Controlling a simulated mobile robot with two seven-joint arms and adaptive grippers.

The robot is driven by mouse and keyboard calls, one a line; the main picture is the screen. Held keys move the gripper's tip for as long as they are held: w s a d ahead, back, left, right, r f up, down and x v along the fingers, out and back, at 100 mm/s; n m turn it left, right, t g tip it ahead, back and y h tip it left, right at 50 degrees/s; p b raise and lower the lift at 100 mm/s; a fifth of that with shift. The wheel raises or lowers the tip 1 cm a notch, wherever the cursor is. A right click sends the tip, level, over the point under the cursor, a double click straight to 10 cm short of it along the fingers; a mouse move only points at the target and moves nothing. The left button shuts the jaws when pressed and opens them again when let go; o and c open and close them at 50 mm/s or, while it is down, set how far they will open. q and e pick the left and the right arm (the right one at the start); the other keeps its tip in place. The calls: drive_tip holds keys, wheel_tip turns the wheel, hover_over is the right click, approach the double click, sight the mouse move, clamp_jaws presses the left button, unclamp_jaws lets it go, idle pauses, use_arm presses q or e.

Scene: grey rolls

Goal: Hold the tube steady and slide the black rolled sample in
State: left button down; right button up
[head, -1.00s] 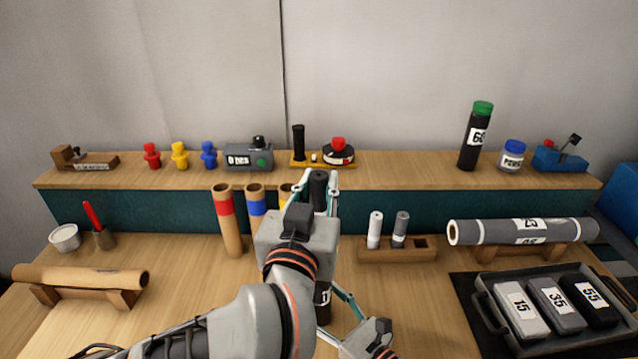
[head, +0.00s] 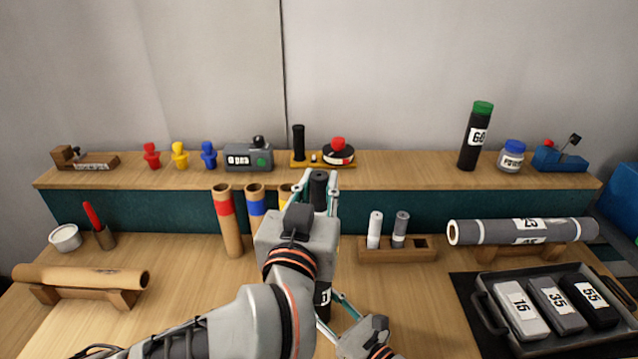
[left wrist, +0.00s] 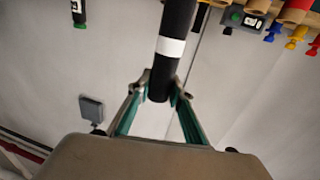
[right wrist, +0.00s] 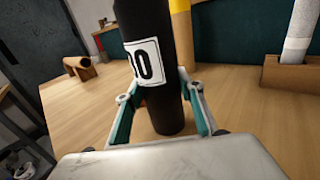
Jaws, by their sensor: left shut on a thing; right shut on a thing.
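The black rolled sample (left wrist: 172,50) has a white band and is upright in the left wrist view, which looks upside down. My left gripper (left wrist: 160,92) is shut on its top end; in the head view the roll's top (head: 319,176) shows between my left fingers. The black tube (right wrist: 143,25) with a white number label stands upright on the table in the right wrist view. My right gripper (right wrist: 166,108) is shut around its lower part. My left arm hides most of both in the head view. I cannot see whether the roll's lower end is inside the tube.
Cardboard tubes with red (head: 227,220) and blue (head: 256,207) bands stand left of my left gripper. A wooden rack (head: 398,251) with small rolls is to the right. A grey roll (head: 560,230) and a dark tray (head: 490,303) lie farther right. A raised shelf (head: 400,168) runs behind.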

sight(319, 210)
use_arm(q)
drive_tip(key=shift+f, duration=2.65)
drive_tip(key=shift+f, duration=3.35)
drive_tip(key=c, duration=1.7)
unclamp_jaws()
drive_tip(key=shift+s, duration=0.1)
drive_tip(key=s, duration=0.4)
drive_tip(key=s+a, duration=0.1)
drive_tip(key=s, duration=0.2)
drive_tip(key=s+a, duration=0.1)
drive_tip(key=s, duration=0.3)
drive_tip(key=shift+s+a, duration=0.1)
drive_tip(key=shift+s, duration=0.25)
